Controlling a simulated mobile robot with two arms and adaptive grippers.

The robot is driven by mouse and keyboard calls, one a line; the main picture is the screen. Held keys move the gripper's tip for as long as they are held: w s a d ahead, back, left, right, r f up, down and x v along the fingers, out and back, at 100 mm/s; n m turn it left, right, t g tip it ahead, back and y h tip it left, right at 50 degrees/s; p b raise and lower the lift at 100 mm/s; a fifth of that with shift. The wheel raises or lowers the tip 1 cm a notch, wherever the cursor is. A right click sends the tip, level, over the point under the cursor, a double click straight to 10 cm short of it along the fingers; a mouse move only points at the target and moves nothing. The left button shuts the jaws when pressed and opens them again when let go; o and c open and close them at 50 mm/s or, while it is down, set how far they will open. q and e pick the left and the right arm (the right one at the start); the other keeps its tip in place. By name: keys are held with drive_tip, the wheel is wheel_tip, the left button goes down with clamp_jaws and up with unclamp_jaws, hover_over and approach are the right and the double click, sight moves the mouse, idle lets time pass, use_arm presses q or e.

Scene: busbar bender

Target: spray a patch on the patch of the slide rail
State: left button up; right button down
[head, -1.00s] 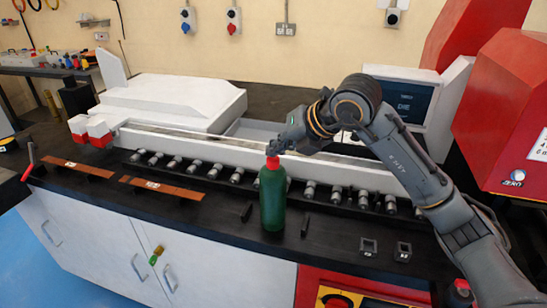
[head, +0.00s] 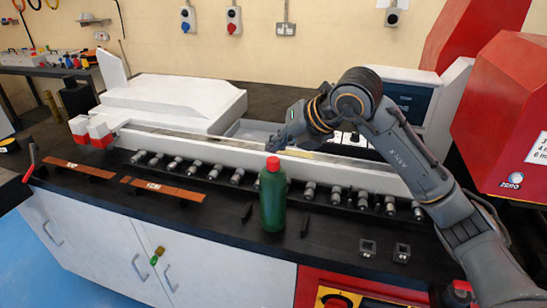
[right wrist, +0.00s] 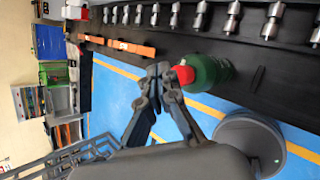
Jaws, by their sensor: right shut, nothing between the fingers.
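A green bottle (head: 272,200) with a red cap (head: 273,163) stands upright on the black bench top in front of the white slide rail (head: 215,152). A pale yellowish stretch (head: 312,156) shows on the rail top just right of my right gripper (head: 274,144). That gripper is shut and empty, just above and behind the cap in the head view. In the right wrist view its shut fingertips (right wrist: 158,72) appear beside the red cap (right wrist: 184,75) and the bottle (right wrist: 209,72); I cannot tell whether they touch. My left gripper is out of view.
A row of metal rollers (head: 237,175) runs in front of the rail. Two copper bars (head: 163,190) lie at the left. Small square blocks (head: 368,247) and dark pins (head: 306,225) lie near the bottle. A red machine housing (head: 500,120) stands at the right.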

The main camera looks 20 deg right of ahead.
sight(276, 161)
wheel_tip(276, 161, up, 6)
drive_tip(key=p, duration=0.3)
drive_tip(key=shift+f+p, duration=0.1)
drive_tip(key=shift+p, duration=0.2)
idle(1.6)
